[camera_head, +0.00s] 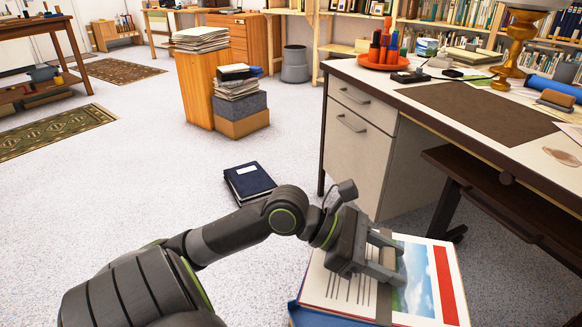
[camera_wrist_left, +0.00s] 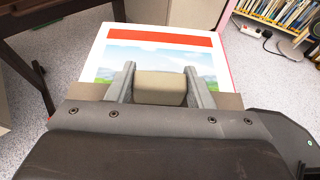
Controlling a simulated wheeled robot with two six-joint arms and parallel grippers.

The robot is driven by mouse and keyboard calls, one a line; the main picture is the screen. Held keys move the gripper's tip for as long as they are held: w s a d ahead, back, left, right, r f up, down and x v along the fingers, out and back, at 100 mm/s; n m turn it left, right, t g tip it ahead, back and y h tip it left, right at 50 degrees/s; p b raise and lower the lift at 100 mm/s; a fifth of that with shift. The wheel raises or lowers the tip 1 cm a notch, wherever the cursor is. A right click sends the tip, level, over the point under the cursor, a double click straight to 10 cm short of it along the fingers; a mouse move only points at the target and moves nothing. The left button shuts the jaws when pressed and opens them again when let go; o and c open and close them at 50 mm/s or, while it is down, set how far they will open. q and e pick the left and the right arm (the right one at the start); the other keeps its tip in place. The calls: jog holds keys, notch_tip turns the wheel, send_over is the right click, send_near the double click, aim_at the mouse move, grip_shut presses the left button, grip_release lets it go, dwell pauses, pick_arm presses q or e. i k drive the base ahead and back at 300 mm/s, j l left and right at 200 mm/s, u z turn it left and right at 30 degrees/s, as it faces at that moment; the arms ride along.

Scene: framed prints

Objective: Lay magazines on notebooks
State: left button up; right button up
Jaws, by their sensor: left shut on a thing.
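My left gripper (camera_head: 380,259) reaches over a magazine (camera_head: 446,290) with a white page, a red stripe and a landscape picture. It is shut on a tan raised piece (camera_wrist_left: 160,88) on a brown band across the magazine, seen between the fingers (camera_wrist_left: 160,85) in the left wrist view. The magazine (camera_wrist_left: 160,38) lies level, above a blue thing (camera_head: 305,317) at the bottom of the head view; whether they touch is unclear. A dark blue notebook (camera_head: 249,183) with a white label lies on the floor behind my left arm. My right gripper is out of view.
A desk (camera_head: 480,112) with drawers stands at the right, its top holding a brown mat and an orange tray (camera_head: 380,60). Behind are a paper stack (camera_head: 201,39) on a wooden cabinet, stacked boxes (camera_head: 240,112) and a grey bin (camera_head: 295,64).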

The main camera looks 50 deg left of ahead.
aim_at(249, 177)
jog(key=i+j, duration=0.1)
jog(key=j, duration=0.55)
jog(key=i+j, duration=0.1)
jog(key=j, duration=0.55)
jog(key=i+j, duration=0.1)
jog(key=j, duration=0.55)
jog(key=i+j, duration=0.1)
jog(key=j, duration=0.55)
jog(key=i+j, duration=0.1)
jog(key=j, duration=0.55)
jog(key=i+j, duration=0.1)
jog(key=j, duration=0.5)
jog(key=i+j, duration=0.1)
jog(key=j, duration=0.55)
